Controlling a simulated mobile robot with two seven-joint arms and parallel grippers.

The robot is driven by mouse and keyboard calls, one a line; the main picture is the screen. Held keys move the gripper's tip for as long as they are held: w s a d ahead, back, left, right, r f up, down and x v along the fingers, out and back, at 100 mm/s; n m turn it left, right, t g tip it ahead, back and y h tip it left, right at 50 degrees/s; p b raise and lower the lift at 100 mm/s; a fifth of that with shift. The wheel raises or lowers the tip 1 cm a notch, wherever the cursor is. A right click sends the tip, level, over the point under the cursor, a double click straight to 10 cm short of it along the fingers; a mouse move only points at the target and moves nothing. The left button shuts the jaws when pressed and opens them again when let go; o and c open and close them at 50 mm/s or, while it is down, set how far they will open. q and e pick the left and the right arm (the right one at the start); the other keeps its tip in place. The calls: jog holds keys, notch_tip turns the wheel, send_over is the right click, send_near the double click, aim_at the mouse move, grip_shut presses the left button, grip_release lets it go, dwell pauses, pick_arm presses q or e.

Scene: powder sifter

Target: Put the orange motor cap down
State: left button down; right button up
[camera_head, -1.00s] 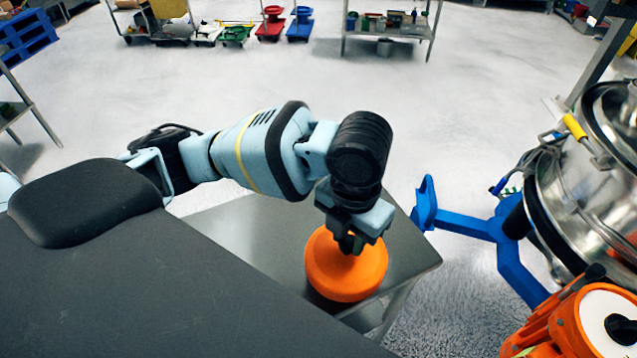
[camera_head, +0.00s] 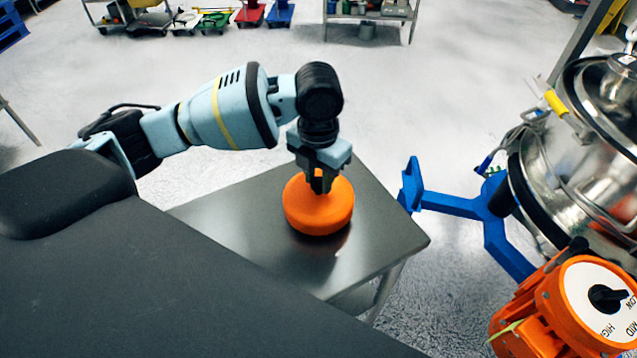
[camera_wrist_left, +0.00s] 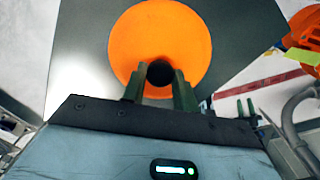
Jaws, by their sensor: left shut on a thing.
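The orange motor cap (camera_head: 318,212) is a round disc with a dark knob in its centre. It is over the grey metal table (camera_head: 385,222), with a dark reflection or shadow under it; I cannot tell whether it touches the top. My left gripper (camera_head: 320,182) points down and is shut on the cap's knob. The left wrist view shows the cap (camera_wrist_left: 180,42) and the two fingers (camera_wrist_left: 158,88) on either side of the knob. My right gripper does not show.
The steel sifter (camera_head: 580,165) stands at the right on a blue base (camera_head: 455,204). Its orange motor (camera_head: 525,315) with a speed dial is at the lower right. The table's right part is bare. Carts and a shelf (camera_head: 368,18) stand far back.

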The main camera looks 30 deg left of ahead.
pick_arm(q)
jog(key=shift+f, duration=1.15)
jog(key=shift+f, duration=0.1)
jog(key=c, duration=1.1)
grip_release()
jog(key=shift+s+f, duration=0.1)
notch_tip(320, 180, up, 12)
jog(key=shift+r+p, duration=0.2)
jog(key=shift+p, duration=0.15)
